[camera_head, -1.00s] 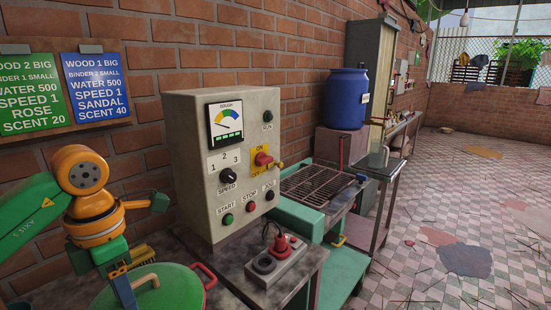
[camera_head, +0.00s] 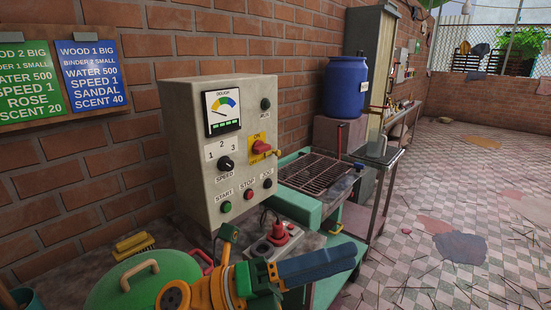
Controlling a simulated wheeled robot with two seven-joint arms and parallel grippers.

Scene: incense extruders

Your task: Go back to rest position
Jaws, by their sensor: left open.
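My left gripper (camera_head: 338,258) is in the lower middle of the head view. Its blue fingers point right, in front of the small socket box and the green-framed cart, over or near the bench's right end. It is seen from the side, so the gap between the fingers hardly shows; I see nothing held in it. My orange, yellow and green wrist covers part of the bench and the green lid's right side. My right gripper is not in view.
The grey control box (camera_head: 222,165) stands behind my wrist. A green lid (camera_head: 130,285) and a yellow brush (camera_head: 133,245) lie left of it. A socket box (camera_head: 272,246) with a red plug is close by. A blue barrel (camera_head: 346,92) stands farther back. Tiled floor at right is open.

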